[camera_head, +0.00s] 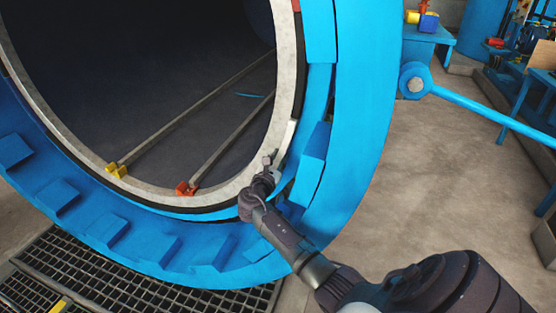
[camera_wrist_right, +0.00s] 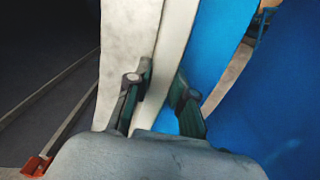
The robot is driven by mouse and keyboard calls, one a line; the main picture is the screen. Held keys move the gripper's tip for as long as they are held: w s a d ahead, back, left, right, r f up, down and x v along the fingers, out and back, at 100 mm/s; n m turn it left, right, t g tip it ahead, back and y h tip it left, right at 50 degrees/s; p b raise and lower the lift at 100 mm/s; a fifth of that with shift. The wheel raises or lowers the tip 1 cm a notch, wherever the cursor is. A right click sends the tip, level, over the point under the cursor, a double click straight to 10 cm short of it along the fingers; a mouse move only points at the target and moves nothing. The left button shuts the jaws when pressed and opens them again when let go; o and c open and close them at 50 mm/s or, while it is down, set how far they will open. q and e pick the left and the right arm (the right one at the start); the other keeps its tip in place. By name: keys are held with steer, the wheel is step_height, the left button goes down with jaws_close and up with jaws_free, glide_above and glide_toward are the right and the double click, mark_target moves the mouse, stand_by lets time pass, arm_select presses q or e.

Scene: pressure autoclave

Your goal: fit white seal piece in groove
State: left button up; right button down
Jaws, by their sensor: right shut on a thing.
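The white seal piece (camera_head: 287,137) is a narrow pale strip at the lower right of the autoclave mouth. In the wrist view the white seal piece (camera_wrist_right: 174,45) runs upright between the pale metal rim and the blue ring. My right gripper (camera_head: 269,163) is at the strip's lower part. In the wrist view its two dark fingers (camera_wrist_right: 163,98) stand on either side of the strip, shut on it. The groove shows as a dark band (camera_head: 301,75) between the rim (camera_head: 285,60) and the blue ring. I cannot tell how deep the strip sits. My left gripper is not in view.
The big blue locking ring (camera_head: 365,90) with block-like lugs surrounds the mouth. Two rails end in a yellow stop (camera_head: 117,171) and a red stop (camera_head: 186,188) inside. A floor grating (camera_head: 130,285) lies below. Open floor (camera_head: 440,170) is at the right, under a blue bar.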

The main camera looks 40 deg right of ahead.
steer(key=shift+w+d, duration=0.1)
steer(key=shift+d, duration=0.05)
steer(key=shift+w+d, duration=0.1)
steer(key=shift+d, duration=0.1)
stand_by(0.4)
steer(key=c, duration=0.9)
jaws_free()
steer(key=v, duration=1.2)
steer(key=shift+f, duration=0.1)
